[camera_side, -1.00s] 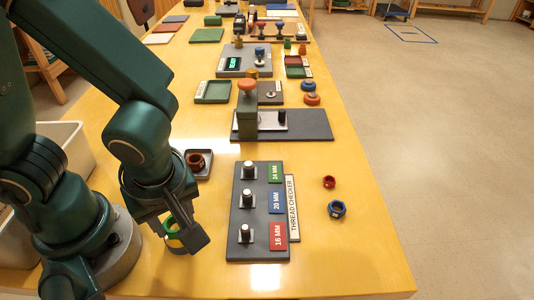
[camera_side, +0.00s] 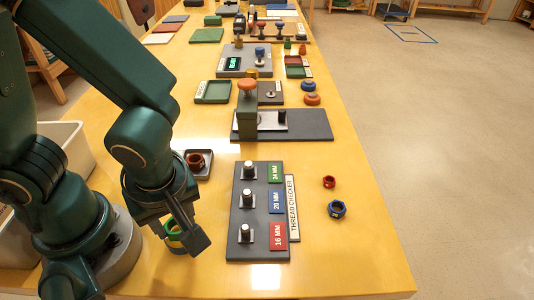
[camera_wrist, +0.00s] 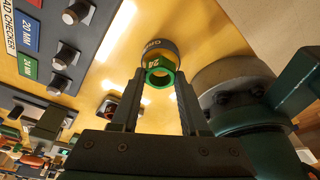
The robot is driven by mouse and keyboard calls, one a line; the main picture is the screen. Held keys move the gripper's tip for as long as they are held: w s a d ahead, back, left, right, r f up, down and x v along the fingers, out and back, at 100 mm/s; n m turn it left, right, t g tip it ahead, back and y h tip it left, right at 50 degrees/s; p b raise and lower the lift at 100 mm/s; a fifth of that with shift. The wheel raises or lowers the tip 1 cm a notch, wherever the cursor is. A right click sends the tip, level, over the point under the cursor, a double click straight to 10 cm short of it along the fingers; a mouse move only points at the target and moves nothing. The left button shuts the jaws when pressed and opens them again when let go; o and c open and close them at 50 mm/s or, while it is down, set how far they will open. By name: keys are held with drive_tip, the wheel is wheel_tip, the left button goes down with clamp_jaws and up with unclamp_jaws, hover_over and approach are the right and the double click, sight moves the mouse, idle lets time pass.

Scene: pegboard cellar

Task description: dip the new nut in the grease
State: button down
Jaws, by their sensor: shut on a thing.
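The green nut (camera_wrist: 160,87) shows as a ring marked 24 in the wrist view, between the tips of my gripper (camera_wrist: 160,78), which is shut on it. In the side view, the green nut (camera_side: 170,225) is partly covered by my gripper (camera_side: 180,238), low over the table's near left. A grey, lettered round pot (camera_wrist: 160,46) lies right behind the nut in the wrist view; the lettering is only partly readable. I cannot tell whether the nut touches grease or how deep it sits in the pot.
The thread checker (camera_side: 250,245) with several pegs stands to the right. A brown nut (camera_side: 195,160) sits in a small tray behind. Red (camera_side: 329,182) and blue (camera_side: 337,209) nuts lie right of the checker. A pale bin (camera_side: 65,140) is at left.

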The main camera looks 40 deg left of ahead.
drive_tip(key=shift+f, duration=0.45)
idle(1.1)
wheel_tip(320, 180, up, 7)
idle(1.0)
drive_tip(key=shift+w, duration=0.1)
drive_tip(key=w+a+r+m+t+h, duration=0.1)
drive_tip(key=w+a+r+m, duration=0.2)
drive_tip(key=w+m, duration=0.3)
drive_tip(key=w+a+r+m+t+h, duration=0.1)
drive_tip(key=w+a+r+m+h, duration=0.1)
drive_tip(key=w+a+r+m, duration=0.2)
drive_tip(key=w+a+m, duration=0.1)
drive_tip(key=w+m, duration=0.2)
drive_tip(key=m, duration=0.2)
drive_tip(key=shift+a+r+m+t, duration=0.3)
drive_tip(key=shift+m, duration=0.1)
